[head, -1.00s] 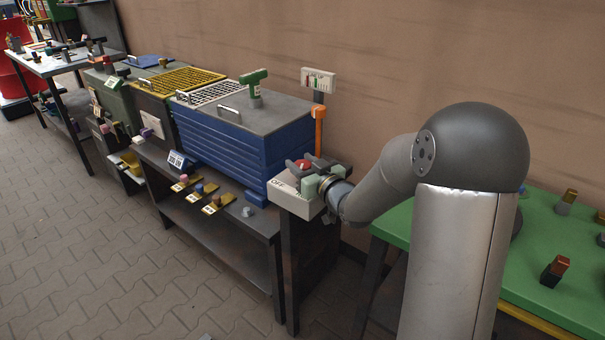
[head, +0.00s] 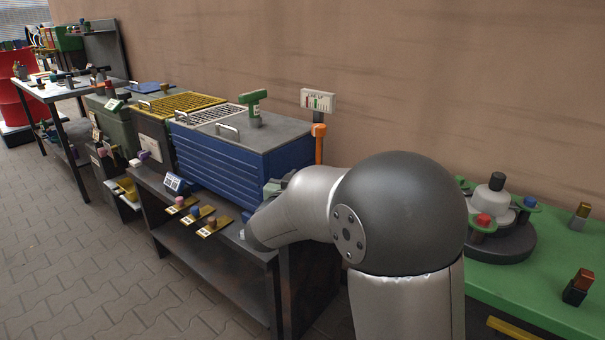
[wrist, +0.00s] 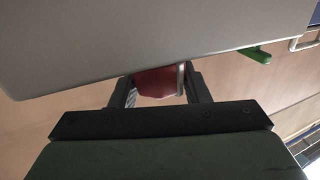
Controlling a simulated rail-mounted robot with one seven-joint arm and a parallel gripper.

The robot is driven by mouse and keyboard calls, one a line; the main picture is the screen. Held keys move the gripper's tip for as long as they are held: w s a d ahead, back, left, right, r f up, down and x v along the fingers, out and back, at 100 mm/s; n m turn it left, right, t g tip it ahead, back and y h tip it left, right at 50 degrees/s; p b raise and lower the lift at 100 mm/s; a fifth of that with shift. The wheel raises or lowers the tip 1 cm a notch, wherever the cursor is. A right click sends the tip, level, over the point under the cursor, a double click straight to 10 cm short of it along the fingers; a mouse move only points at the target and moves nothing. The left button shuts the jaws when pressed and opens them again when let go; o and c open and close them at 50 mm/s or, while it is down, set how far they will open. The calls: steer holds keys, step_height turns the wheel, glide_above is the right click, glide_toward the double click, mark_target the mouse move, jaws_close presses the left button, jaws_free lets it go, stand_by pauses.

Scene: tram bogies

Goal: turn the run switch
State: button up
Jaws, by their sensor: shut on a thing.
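In the wrist view, a red knob (wrist: 155,82), which I take to be the run switch, sits between the two dark fingers of my gripper (wrist: 157,92). The gripper is shut on it. A broad plain grey surface (wrist: 120,40) fills the top of that view, right against the fingertips, and hides part of the knob. In the head view my arm covers the switch box and knob at the right end of the dark bench. Only a greenish bit of my gripper (head: 272,188) shows above the arm there. I cannot tell how far the knob is turned.
A blue ribbed case (head: 225,150) with a green T-handle (head: 253,103) stands just left of my arm. An orange post (head: 319,143) and a small sign (head: 318,101) rise behind. A green table (head: 520,290) is right.

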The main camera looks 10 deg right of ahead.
steer(key=shift+m+g+h+p, duration=1.15)
steer(key=shift+m+g+h, duration=0.2)
steer(key=shift+h, duration=0.45)
steer(key=shift+r, duration=0.1)
steer(key=o, duration=1)
steer(key=p+v, duration=0.1)
steer(key=v, duration=1.6)
steer(key=shift+a, duration=0.2)
